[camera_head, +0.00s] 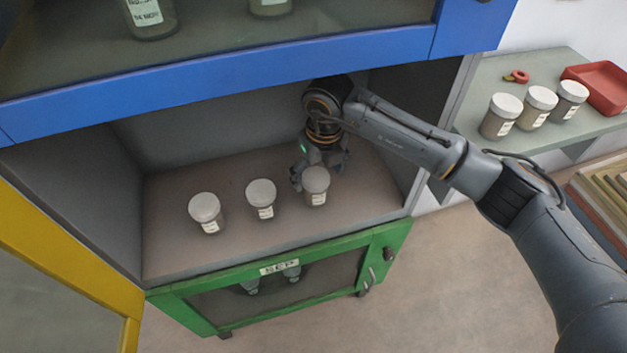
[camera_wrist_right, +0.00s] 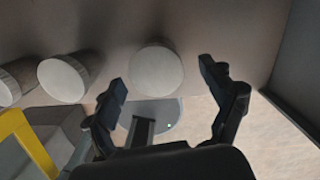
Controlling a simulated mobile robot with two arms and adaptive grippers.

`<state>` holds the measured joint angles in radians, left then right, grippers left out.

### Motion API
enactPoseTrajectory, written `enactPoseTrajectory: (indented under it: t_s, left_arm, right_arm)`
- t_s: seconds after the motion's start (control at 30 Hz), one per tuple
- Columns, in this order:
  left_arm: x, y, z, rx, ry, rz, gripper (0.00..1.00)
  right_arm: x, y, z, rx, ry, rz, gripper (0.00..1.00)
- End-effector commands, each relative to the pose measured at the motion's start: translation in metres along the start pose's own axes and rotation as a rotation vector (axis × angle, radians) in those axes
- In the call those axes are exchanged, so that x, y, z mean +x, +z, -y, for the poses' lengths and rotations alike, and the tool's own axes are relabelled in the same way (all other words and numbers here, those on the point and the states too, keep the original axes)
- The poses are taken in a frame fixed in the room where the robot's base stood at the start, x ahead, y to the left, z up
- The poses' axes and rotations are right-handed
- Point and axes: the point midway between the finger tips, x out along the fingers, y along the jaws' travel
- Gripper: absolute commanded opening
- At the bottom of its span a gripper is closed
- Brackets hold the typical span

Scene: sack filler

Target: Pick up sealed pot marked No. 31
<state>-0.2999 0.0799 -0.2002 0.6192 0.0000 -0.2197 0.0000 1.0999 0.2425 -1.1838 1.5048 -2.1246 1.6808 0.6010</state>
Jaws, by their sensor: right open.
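Three sealed pots with pale lids and white labels stand in a row on the shelf of the open middle compartment: a left pot (camera_head: 206,212), a middle pot (camera_head: 261,198) and a right pot (camera_head: 316,187). Their label numbers are too small to read, so I cannot tell which is No. 31. In the right wrist view the right pot's lid (camera_wrist_right: 156,72) lies ahead, between the open fingertips (camera_wrist_right: 163,77); contact is not clear. My left gripper is not in view.
A blue-framed compartment (camera_head: 220,72) lies above, a green-framed door (camera_head: 375,250) below, and a yellow-framed door (camera_head: 60,265) at left. The grey side wall (camera_head: 400,110) is close to my right arm. More pots (camera_head: 501,116) and a red tray (camera_head: 598,86) stand on a side table.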

Motion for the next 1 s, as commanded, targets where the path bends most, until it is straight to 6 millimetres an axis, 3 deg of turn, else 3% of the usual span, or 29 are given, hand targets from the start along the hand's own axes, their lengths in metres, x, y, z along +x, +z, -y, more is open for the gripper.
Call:
enactPoseTrajectory:
  t_s: [0.4, 0.67, 0.7, 1.0]
  left_arm:
    - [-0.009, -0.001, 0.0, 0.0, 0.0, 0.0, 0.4]
    - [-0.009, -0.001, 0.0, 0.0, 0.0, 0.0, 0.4]
    - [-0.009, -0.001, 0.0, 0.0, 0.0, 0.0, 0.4]
    - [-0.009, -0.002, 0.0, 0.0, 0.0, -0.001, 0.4]
  right_arm:
    - [0.053, 0.005, -0.004, 0.0, 0.002, -0.001, 0.83]
    - [0.058, 0.005, -0.003, -0.002, 0.001, 0.002, 0.83]
    - [0.057, 0.005, -0.003, -0.002, 0.001, 0.002, 0.81]
    - [0.057, 0.005, -0.003, -0.002, 0.002, 0.001, 0.23]
